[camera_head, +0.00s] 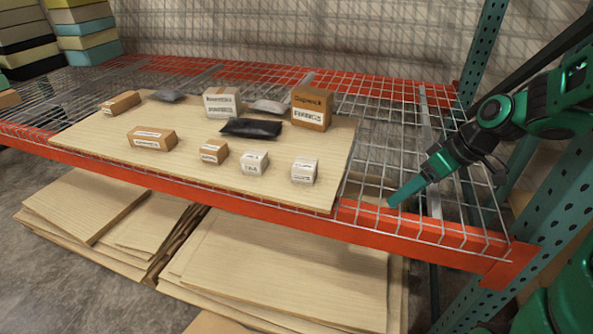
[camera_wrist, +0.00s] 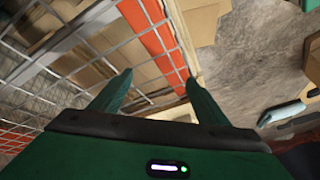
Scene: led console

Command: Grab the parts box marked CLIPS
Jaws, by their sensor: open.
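Several labelled boxes stand on a pale wooden board (camera_head: 90,130) on the wire shelf. The printed names are too small to read surely, so I cannot tell which box is marked CLIPS. Near the front edge are a small brown box (camera_head: 214,152), a small white box (camera_head: 254,163) and another white box (camera_head: 304,171). A longer brown box (camera_head: 152,139) lies to their left. My gripper (camera_head: 393,202) is right of the board, over the bare wire mesh and apart from every box. In the wrist view my gripper (camera_wrist: 158,92) is open, with nothing between its fingers.
Behind stand a white box (camera_head: 221,103), a tall brown box (camera_head: 311,109) and a dark pouch (camera_head: 251,128). An orange beam (camera_head: 420,230) edges the shelf front. A green upright (camera_head: 560,235) stands at the right. Wooden boards (camera_head: 290,270) are stacked below.

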